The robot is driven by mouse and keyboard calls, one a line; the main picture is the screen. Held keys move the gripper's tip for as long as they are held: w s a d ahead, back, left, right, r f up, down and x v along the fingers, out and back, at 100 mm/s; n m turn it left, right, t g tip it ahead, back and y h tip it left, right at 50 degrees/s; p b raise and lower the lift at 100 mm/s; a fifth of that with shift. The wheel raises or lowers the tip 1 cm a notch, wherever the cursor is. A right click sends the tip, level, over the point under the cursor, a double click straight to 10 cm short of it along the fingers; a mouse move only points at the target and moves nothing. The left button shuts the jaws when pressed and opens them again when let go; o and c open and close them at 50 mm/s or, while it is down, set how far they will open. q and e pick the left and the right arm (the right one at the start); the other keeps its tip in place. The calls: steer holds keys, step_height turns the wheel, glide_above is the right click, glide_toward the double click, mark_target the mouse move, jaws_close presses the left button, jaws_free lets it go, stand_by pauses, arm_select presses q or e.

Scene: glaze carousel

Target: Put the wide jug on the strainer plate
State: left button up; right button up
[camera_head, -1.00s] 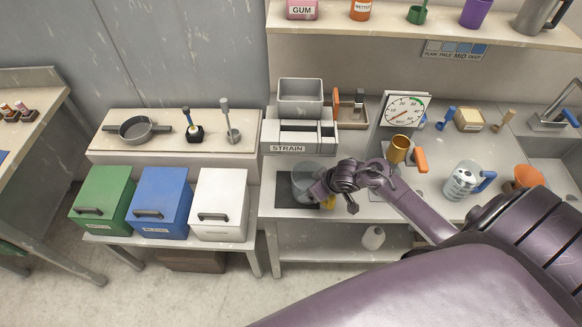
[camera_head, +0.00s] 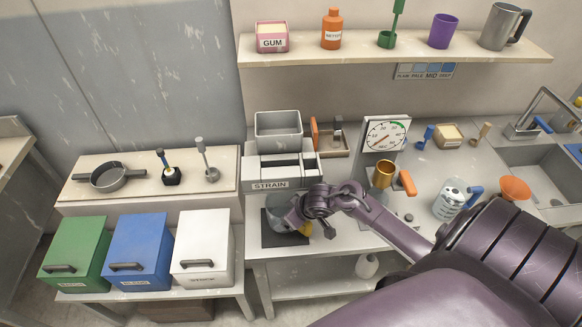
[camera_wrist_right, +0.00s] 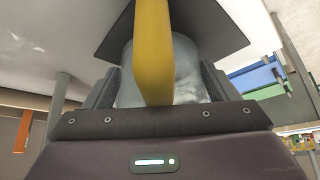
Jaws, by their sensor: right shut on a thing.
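The wide jug (camera_head: 279,209) is a clear, greyish vessel with a yellow handle. It is at the dark square strainer plate (camera_head: 274,239), in front of the box labelled STRAIN. My right gripper (camera_head: 298,213) is shut on the jug from the right and hides part of it. In the right wrist view the yellow handle (camera_wrist_right: 153,50) runs down between the fingers, with the clear body behind it and the dark plate (camera_wrist_right: 225,40) beyond. The jug overlaps the plate; whether it rests on it or hangs just above, I cannot tell. My left gripper is not in view.
The grey STRAIN box (camera_head: 283,172) stands close behind the plate. An orange-handled copper cup (camera_head: 383,174), a dial (camera_head: 387,135) and a blue-handled measuring jug (camera_head: 450,203) are to the right. Green, blue and white (camera_head: 203,245) bins stand lower left.

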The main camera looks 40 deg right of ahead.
steer(key=o, duration=0.8)
steer(key=shift+w+f, duration=0.15)
steer(key=shift+w, duration=0.05)
steer(key=shift+o, duration=1.7)
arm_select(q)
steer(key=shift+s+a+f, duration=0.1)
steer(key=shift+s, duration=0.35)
arm_select(e)
steer(key=shift+s, duration=0.1)
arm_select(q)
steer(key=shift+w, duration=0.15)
